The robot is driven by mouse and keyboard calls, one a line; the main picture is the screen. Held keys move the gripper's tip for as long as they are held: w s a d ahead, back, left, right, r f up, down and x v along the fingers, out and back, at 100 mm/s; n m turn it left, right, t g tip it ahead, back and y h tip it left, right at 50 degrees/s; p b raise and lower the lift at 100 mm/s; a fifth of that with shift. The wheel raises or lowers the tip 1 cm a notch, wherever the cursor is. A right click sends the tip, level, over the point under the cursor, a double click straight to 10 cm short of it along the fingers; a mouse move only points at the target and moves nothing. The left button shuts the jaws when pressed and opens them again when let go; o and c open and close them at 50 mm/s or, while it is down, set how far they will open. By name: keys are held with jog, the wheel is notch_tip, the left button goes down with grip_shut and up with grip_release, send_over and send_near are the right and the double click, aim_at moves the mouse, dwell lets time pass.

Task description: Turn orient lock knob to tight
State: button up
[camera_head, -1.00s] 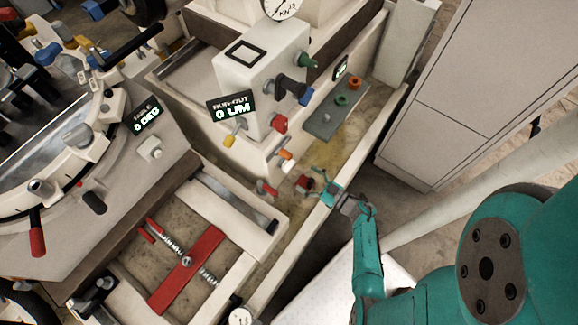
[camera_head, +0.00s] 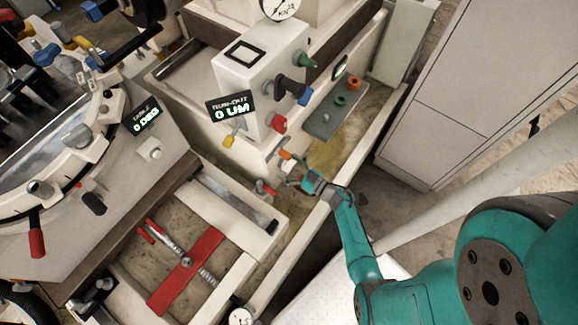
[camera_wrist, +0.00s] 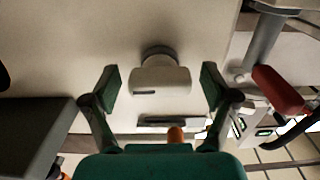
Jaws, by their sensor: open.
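A pale grey round knob (camera_wrist: 160,80) on a short stem stands out from a pale panel in the wrist view. It fits the orient lock knob, but I see no readable label. My gripper (camera_wrist: 160,88) is open, with one finger left and one right of the knob and a gap on each side. In the head view my gripper (camera_head: 290,172) is at the front face of the white machine, just below an orange knob (camera_head: 286,154). The pale knob is hard to make out there behind the fingers.
A red-handled lever (camera_wrist: 278,90) is right of my gripper in the wrist view. A dark block (camera_wrist: 35,135) stands at lower left. In the head view a red lever (camera_head: 266,188) is close to the left, and a grey control plate (camera_head: 325,122) lies beyond.

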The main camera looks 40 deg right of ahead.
jog(key=c, duration=1.2)
jog(key=shift+o, duration=0.2)
jog(key=shift+n, duration=0.3)
jog(key=n, duration=0.3)
jog(key=shift+n, duration=0.3)
jog(key=n, duration=0.4)
jog(key=shift+n, duration=0.3)
jog(key=n, duration=0.9)
